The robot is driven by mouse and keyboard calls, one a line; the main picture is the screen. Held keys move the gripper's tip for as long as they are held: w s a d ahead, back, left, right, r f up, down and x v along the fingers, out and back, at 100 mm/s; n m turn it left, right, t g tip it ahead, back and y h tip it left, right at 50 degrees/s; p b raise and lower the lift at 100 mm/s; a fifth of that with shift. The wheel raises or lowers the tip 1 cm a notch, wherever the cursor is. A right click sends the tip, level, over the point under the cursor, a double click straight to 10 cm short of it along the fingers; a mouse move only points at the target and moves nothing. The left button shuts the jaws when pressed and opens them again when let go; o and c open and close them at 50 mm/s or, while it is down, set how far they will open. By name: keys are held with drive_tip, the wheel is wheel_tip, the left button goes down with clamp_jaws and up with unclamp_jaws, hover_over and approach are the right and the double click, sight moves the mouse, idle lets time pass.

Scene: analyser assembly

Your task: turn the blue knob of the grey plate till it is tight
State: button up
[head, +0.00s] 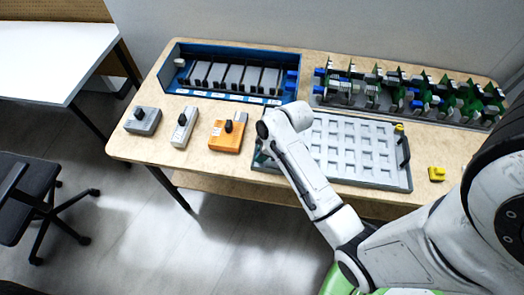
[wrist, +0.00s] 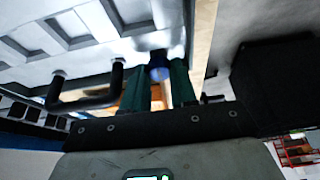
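The grey plate (head: 330,178) is a flat panel with a grid of square recesses on the wooden table. It fills the upper left of the wrist view (wrist: 95,55), with a black handle on its edge. The blue knob (wrist: 160,71) sits by the plate's edge, between the two dark green fingers of my gripper (wrist: 161,84). The fingers lie close against both sides of the knob and appear shut on it. In the head view my arm's end is at the plate's left end and hides the knob. How far the knob is turned cannot be seen.
A blue chassis (head: 168,78) with grey modules stands at the back left. A rack of green cards (head: 410,95) stands at the back right. Grey (head: 143,121), white (head: 184,127) and orange (head: 227,135) boxes lie left of the plate. A yellow piece (head: 437,174) lies right.

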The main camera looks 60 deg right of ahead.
drive_tip(key=shift+o, duration=0.9)
drive_tip(key=v, duration=1)
drive_tip(key=shift+s+r, duration=0.15)
drive_tip(key=shift+r, duration=0.2)
drive_tip(key=s+a+f+m+g+h+b, duration=0.1)
drive_tip(key=s+a+f+m+g+b, duration=0.1)
drive_tip(key=s+a+f, duration=0.4)
drive_tip(key=s+a+m+g, duration=0.1)
drive_tip(key=s+a+m, duration=0.1)
drive_tip(key=a, duration=0.4)
drive_tip(key=shift+s+a+f+m+h, duration=0.3)
drive_tip(key=shift+s+a+f, duration=0.1)
drive_tip(key=shift+s, duration=0.35)
